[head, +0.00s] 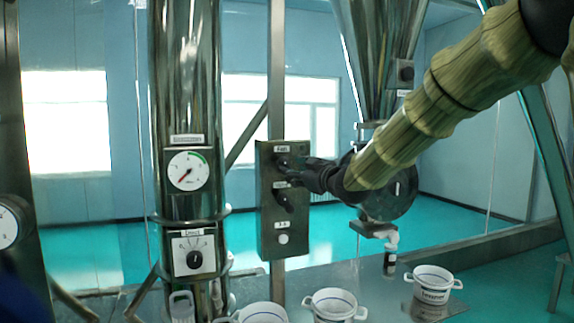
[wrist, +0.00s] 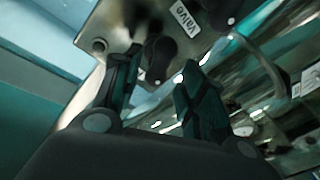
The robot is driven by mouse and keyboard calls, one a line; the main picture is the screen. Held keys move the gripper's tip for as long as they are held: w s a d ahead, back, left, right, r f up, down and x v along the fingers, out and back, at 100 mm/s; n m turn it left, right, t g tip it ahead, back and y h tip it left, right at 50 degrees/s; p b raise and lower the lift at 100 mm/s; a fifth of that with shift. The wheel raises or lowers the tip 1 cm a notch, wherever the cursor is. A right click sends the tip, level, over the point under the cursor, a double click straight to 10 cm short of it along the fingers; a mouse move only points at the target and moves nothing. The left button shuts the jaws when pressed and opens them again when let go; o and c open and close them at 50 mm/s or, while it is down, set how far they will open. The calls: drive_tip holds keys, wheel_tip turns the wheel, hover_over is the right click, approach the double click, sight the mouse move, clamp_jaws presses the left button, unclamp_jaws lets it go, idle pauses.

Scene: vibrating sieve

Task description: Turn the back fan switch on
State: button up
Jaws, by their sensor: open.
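A grey metal control box (head: 268,215) stands in the middle of the head view. Its top label reads "Fan", with a dark switch knob (head: 283,161) below it. A second dark knob (head: 284,201) sits lower, with a white button (head: 283,239) beneath. My gripper (head: 293,172) reaches in from the right, its fingers at the top knob and partly covering it. In the wrist view my gripper (wrist: 157,66) is open, with a dark knob (wrist: 160,54) between its fingertips; contact cannot be told. A "Valve" label (wrist: 185,16) and another dark knob (wrist: 217,12) show beside it.
A steel column (head: 186,100) with a gauge (head: 188,171) and a rotary knob panel (head: 195,249) stands left of the box. A hopper (head: 380,50) is behind my arm. White buckets (head: 335,304) stand low in front.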

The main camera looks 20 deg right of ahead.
drive_tip(key=shift+p+x, duration=1.1)
drive_tip(key=shift+x, duration=1.75)
clamp_jaws()
